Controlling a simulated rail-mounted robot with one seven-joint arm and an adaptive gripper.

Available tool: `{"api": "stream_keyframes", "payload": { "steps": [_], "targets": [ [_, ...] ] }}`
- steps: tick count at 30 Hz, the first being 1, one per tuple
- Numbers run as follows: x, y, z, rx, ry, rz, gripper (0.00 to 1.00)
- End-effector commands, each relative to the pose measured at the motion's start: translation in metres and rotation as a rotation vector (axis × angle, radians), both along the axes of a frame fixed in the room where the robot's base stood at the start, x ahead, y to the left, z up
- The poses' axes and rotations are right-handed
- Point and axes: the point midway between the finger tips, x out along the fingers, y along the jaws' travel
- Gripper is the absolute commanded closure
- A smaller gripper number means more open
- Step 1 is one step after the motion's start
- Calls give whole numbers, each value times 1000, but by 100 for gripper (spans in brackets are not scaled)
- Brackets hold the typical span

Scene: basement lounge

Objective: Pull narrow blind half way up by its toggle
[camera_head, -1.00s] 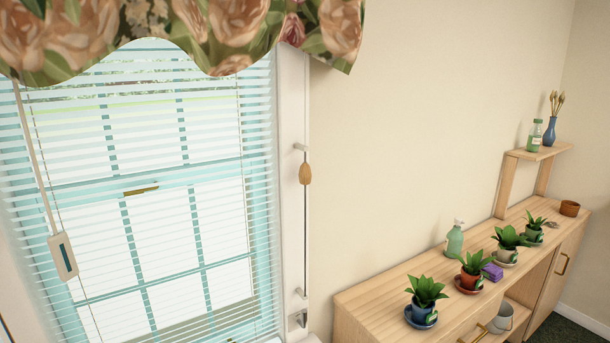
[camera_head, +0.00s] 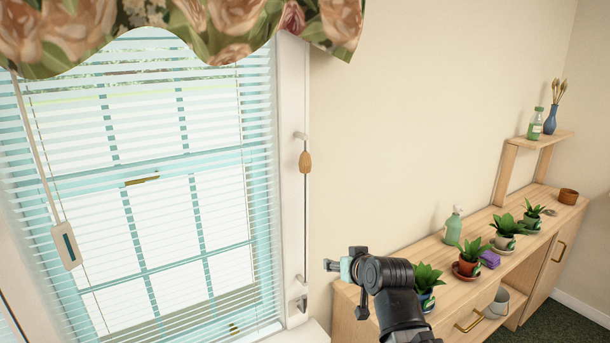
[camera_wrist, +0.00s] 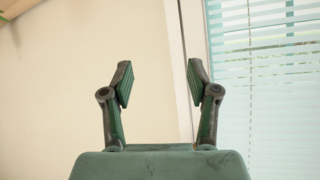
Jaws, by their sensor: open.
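The blind (camera_head: 200,130) hangs lowered over the window with its pale slats spread nearly to the sill; it also shows at the right of the wrist view (camera_wrist: 275,60). An oval wooden toggle (camera_head: 305,161) sits high on a thin vertical cord (camera_head: 306,220) beside the right window frame. A flat pale toggle (camera_head: 66,247) with a dark slot hangs on a cord at the blind's left. My gripper (camera_head: 332,266) is right of and below the wooden toggle, apart from it. In the wrist view my gripper (camera_wrist: 160,76) is open and empty; a thin cord-like line (camera_wrist: 182,50) shows near its right finger.
A floral valance (camera_head: 230,35) hangs above the blind. At right a wooden cabinet (camera_head: 405,262) carries potted plants (camera_head: 470,252) and a green spray bottle (camera_head: 453,225), with a raised shelf (camera_head: 540,138) behind. The wall right of the cord is bare.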

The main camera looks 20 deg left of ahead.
Motion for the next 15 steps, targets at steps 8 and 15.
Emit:
{"api": "stream_keyframes", "payload": {
  "steps": [8, 15],
  "targets": [
    [-23, 24, 154, 145, -286, 63, 40],
    [-28, 25, 218, 229, -477, 72, 40]
  ]
}}
